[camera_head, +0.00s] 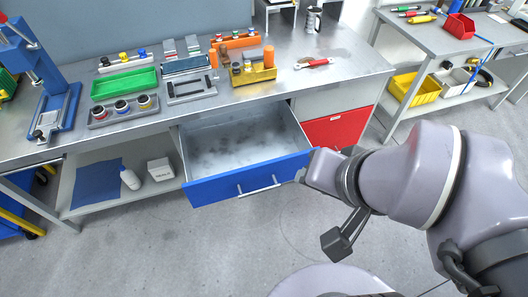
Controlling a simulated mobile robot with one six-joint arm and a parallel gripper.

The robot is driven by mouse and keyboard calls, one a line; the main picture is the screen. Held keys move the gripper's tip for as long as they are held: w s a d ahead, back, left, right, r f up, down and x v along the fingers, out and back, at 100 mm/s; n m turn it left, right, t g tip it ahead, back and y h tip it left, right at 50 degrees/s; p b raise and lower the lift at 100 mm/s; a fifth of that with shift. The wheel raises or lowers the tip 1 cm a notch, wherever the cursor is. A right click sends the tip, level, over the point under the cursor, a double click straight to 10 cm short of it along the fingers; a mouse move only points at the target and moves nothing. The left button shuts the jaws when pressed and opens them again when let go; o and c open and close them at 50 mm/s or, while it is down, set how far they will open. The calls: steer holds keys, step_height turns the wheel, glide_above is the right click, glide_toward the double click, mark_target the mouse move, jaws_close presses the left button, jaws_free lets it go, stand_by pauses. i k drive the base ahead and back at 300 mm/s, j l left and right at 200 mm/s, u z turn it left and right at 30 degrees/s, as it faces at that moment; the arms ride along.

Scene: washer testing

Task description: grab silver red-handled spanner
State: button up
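A spanner with a red handle and silver ends (316,63) lies flat on the grey workbench top (345,58), right of the yellow bin. My arm reaches in from the right. A dark part that looks like my gripper (337,241) hangs in front of the bench, lower than the bench top and well away from the spanner. Its fingers are not clear enough to show whether they are open or shut. Nothing hides the spanner.
An open blue-fronted drawer (240,182), empty inside, juts from the bench beside my arm. A red drawer front (339,130) is right of it. A yellow bin (253,74), orange parts and a grey cup (313,19) stand near the spanner. The bench right of the spanner is clear.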

mark_target(325, 61)
steer(key=i+l+u, duration=0.75)
steer(key=l+u, duration=0.2)
steer(key=l, duration=0.2)
steer(key=i+l+u, duration=0.15)
steer(key=l+u, duration=0.15)
steer(key=l, duration=0.15)
steer(key=i+l+u, duration=0.1)
steer(key=l+u, duration=0.2)
steer(key=l, duration=0.2)
steer(key=l+u, duration=0.3)
steer(key=l, duration=0.25)
steer(key=l+u, duration=0.35)
steer(key=l, duration=0.2)
